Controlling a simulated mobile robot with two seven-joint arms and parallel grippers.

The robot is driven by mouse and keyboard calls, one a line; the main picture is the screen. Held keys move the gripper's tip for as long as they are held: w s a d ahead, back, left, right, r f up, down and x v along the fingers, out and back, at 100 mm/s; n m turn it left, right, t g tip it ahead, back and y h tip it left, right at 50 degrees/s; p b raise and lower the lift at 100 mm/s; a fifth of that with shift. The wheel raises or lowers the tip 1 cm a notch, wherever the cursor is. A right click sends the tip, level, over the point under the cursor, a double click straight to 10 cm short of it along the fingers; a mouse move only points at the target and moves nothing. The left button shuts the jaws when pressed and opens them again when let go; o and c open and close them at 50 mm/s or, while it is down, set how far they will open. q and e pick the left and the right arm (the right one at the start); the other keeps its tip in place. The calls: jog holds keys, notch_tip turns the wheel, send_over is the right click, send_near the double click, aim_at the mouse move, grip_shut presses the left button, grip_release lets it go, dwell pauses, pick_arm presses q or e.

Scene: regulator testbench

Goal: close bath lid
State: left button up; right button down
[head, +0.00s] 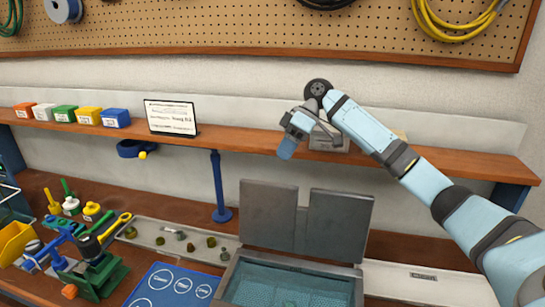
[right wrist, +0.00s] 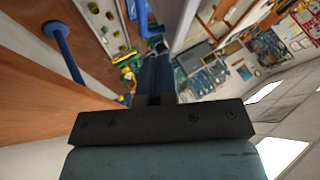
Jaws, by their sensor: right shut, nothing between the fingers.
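The bath (head: 290,290) is a grey metal tank with bluish liquid at the bottom middle of the head view, cut off by the lower edge. Its grey lid (head: 268,212) stands raised upright along the back rim, with a notch in its top edge. My right gripper (head: 287,150) is shut and empty, high above and behind the lid, in front of the wooden shelf and touching nothing I can make out. In the right wrist view its shut fingers (right wrist: 154,78) point away from the camera. My left gripper is not in view.
The wooden shelf (head: 240,138) carries colored boxes (head: 89,115) and a sign (head: 171,117). A blue post (head: 219,187) stands left of the lid. A green vise (head: 97,272) and a blue mat (head: 168,285) lie left of the bath. A pale tray (head: 425,282) lies right.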

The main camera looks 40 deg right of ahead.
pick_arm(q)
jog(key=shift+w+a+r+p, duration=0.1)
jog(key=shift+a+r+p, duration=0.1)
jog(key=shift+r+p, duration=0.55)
pick_arm(e)
jog(key=x, duration=0.8)
jog(key=shift+a+f, duration=0.2)
jog(key=shift+f, duration=0.05)
jog(key=shift+s+d, duration=0.1)
